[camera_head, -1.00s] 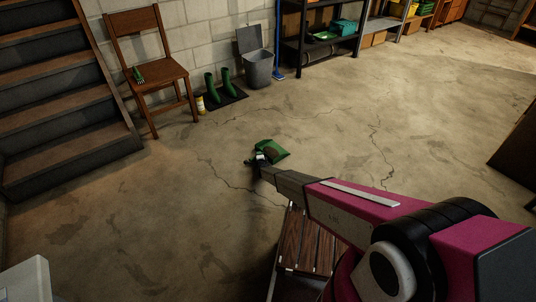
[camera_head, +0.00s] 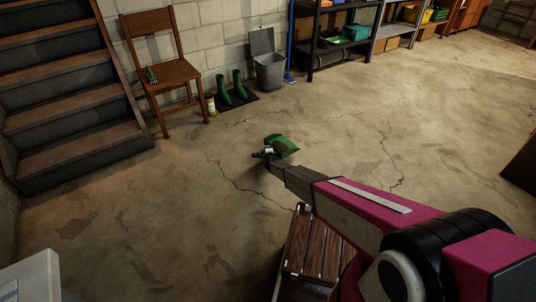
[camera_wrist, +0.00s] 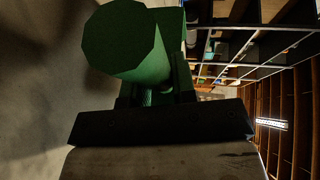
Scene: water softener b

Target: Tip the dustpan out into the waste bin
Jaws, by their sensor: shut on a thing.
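The green dustpan (camera_head: 284,144) is in my gripper (camera_head: 266,154), held out in front of my arm over the open floor. A dark brownish patch shows in the pan; I cannot make out what it is. In the wrist view the dustpan's green handle (camera_wrist: 125,42) sits between the dark fingers, and the inside of the pan is hidden. The grey waste bin (camera_head: 269,74) stands against the block wall, farther back, with its lid raised (camera_head: 262,41). The gripper and dustpan are well apart from the bin.
A wooden chair (camera_head: 170,75) and stairs (camera_head: 65,100) are farther left. A blue pole (camera_head: 291,45) and shelving (camera_head: 335,45) stand right. A slatted wooden seat (camera_head: 315,245) is below my arm. Middle floor is clear.

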